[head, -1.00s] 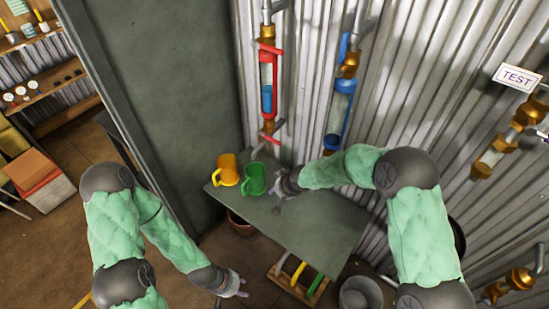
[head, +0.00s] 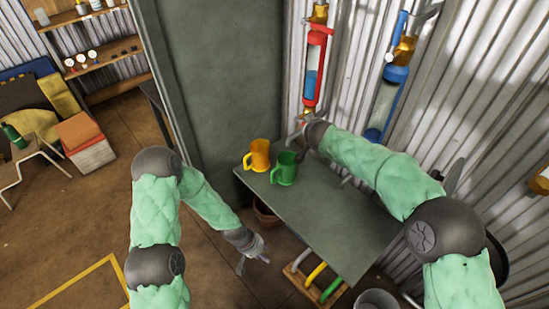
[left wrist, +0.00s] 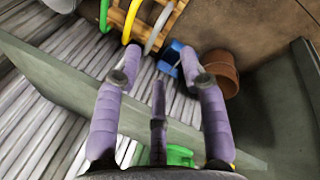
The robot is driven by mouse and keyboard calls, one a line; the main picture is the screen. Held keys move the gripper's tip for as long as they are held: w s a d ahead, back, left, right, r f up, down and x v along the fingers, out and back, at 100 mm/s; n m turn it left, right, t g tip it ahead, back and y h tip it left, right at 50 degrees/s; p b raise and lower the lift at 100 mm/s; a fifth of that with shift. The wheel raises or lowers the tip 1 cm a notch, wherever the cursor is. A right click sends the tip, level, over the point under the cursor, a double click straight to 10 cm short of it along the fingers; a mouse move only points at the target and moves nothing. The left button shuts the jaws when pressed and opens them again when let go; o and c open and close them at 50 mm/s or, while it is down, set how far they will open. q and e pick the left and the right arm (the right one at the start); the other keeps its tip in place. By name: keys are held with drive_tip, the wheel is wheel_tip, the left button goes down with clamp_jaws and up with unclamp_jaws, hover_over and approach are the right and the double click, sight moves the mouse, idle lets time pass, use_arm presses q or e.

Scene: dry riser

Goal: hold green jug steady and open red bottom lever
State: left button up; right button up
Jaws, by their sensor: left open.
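The green jug (head: 284,170) stands upright on the dark table (head: 335,222). The red-capped sight tube (head: 315,66) runs up the wall behind the table. My right gripper (head: 302,128) is at the tube's lower end, where the bottom red lever is mostly hidden. I cannot tell whether it touches the lever or how its fingers stand. My left gripper (head: 256,262) is low beside the table's left edge, apart from the jug. In the left wrist view its purple fingers (left wrist: 162,80) are open and empty, and part of the green jug (left wrist: 178,156) shows at the bottom.
A yellow jug (head: 258,156) stands just left of the green one. A blue-fitted tube (head: 388,95) is on the wall to the right. A terracotta pot (head: 266,214) and a wooden rack with coloured hoses (head: 318,280) are on the floor. The table's front is clear.

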use_arm(q)
drive_tip(key=w+d+r+y, duration=0.1)
drive_tip(key=w+r, duration=0.1)
drive_tip(key=w, duration=0.6)
drive_tip(key=w+r, duration=0.3)
drive_tip(key=w, duration=0.6)
wheel_tip(320, 180, up, 9)
drive_tip(key=n+y, duration=0.3)
hover_over(272, 173)
drive_tip(key=shift+s+a+r+t, duration=0.1)
drive_tip(key=shift+s+a+t, duration=0.05)
drive_tip(key=shift+t, duration=0.15)
drive_tip(key=shift+w+r+n, duration=0.4)
drive_tip(key=shift+w+r, duration=0.1)
drive_tip(key=shift+r, duration=0.05)
drive_tip(key=shift+w+r+n+g, duration=0.1)
drive_tip(key=shift+r+n+g, duration=0.5)
wheel_tip(272, 173, down, 11)
drive_tip(key=shift+r, duration=0.15)
